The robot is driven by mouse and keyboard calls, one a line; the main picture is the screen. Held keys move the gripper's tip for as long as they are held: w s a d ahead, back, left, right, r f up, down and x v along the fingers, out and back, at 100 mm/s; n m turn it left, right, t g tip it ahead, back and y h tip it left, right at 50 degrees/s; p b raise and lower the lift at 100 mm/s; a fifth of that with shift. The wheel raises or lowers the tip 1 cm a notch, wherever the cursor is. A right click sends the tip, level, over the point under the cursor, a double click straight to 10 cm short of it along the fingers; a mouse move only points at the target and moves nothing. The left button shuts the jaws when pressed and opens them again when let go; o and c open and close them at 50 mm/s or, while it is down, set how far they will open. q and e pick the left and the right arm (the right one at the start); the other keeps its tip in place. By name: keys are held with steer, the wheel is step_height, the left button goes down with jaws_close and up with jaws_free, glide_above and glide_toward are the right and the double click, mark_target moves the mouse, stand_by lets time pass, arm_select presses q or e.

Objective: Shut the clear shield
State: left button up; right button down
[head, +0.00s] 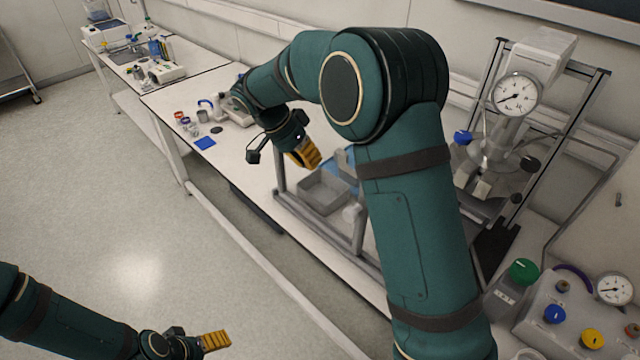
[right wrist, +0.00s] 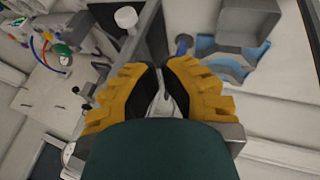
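The likely clear shield (head: 359,232) shows as grey posts and a low rail at the bench's front edge. Its pane is too faint to make out, and my right arm hides part of it. My right gripper (head: 307,154) has yellow fingers and is over the bench near the shield's left post. In the right wrist view its fingertips (right wrist: 164,72) are close together, with a narrow pale gap and nothing clearly held. A dark bar (right wrist: 152,35) runs just beyond them; contact cannot be told. My left gripper (head: 216,341) is low over the floor, far from the shield, seen side-on.
A grey tray (head: 325,192) sits on the bench behind the posts. The reactor with its pressure gauge (head: 517,94) stands in a metal frame at right. A control box (head: 575,325) with coloured knobs is at lower right. Small items and a blue pad (head: 205,143) lie farther left. The floor is clear.

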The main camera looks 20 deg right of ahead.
arm_select(q)
steer(key=shift+r, duration=0.3)
arm_select(e)
steer(key=s+x, duration=0.3)
steer(key=x, duration=0.9)
steer(key=shift+d, duration=0.3)
arm_select(q)
steer(key=shift+f, duration=0.1)
